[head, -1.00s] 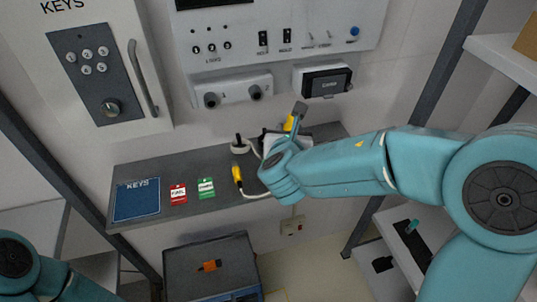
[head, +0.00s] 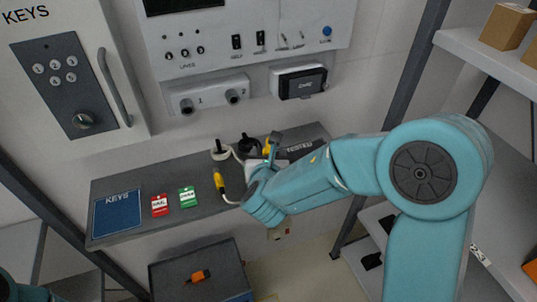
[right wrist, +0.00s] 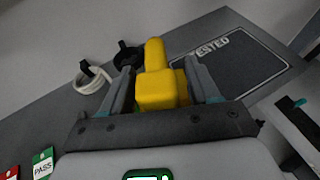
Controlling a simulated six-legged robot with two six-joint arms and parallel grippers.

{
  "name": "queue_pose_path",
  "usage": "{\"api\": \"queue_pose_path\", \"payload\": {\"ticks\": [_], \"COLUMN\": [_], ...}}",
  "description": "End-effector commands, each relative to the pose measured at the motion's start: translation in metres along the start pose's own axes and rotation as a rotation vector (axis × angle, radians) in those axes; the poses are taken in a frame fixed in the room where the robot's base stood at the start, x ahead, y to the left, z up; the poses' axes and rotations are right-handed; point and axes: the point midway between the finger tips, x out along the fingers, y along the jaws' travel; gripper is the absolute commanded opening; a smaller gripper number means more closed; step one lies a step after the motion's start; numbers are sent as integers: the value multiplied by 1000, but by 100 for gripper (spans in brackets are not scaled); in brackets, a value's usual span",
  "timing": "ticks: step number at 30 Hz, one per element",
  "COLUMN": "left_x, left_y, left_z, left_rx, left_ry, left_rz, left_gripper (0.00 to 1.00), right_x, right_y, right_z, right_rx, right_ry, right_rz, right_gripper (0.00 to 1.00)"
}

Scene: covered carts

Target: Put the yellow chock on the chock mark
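My right gripper (right wrist: 160,85) has its two grey fingers on either side of a yellow block (right wrist: 162,85), which I take for the chock. It has a raised, round-topped part, and the fingers appear closed on it. In the head view only a bit of yellow (head: 267,149) shows beside a fingertip; my arm hides the rest. The right gripper (head: 270,150) is over the right part of the grey shelf (head: 165,180). No chock mark can be made out clearly. My left gripper is not in view; only a teal arm part shows at the lower left.
A dark cart (head: 220,282) with an orange item (head: 199,276) stands below.

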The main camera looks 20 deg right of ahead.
Motion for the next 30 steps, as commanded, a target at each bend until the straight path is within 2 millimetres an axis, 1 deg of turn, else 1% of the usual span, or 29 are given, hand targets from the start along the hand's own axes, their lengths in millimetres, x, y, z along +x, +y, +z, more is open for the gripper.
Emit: {"api": "queue_pose_path", "payload": {"ticks": [7, 10, 11, 14, 18, 21, 25, 27, 30], "left_x": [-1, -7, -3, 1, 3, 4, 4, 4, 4], "left_y": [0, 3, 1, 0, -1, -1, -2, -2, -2], "left_z": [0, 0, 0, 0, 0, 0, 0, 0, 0], "left_rx": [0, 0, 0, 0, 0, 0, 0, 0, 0], "left_ry": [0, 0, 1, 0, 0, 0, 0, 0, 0], "left_rz": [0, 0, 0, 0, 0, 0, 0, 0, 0], "left_gripper": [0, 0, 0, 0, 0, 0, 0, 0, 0], "right_x": [-1, -4, -7, -27, -62, -85, -107, -114, -120], "right_y": [0, 0, 0, 1, 2, 1, 1, 1, 0], "right_z": [1, 6, 4, 3, 4, 4, 4, 4, 3], "right_rx": [0, -1, -1, 0, 1, -1, 0, 0, -1], "right_ry": [0, 0, -2, -3, -4, -4, -3, -2, -1], "right_rz": [0, 0, 2, 5, 7, 6, 4, 3, 1], "right_gripper": [60, 60, 60, 60, 60, 60, 60, 60, 60]}}
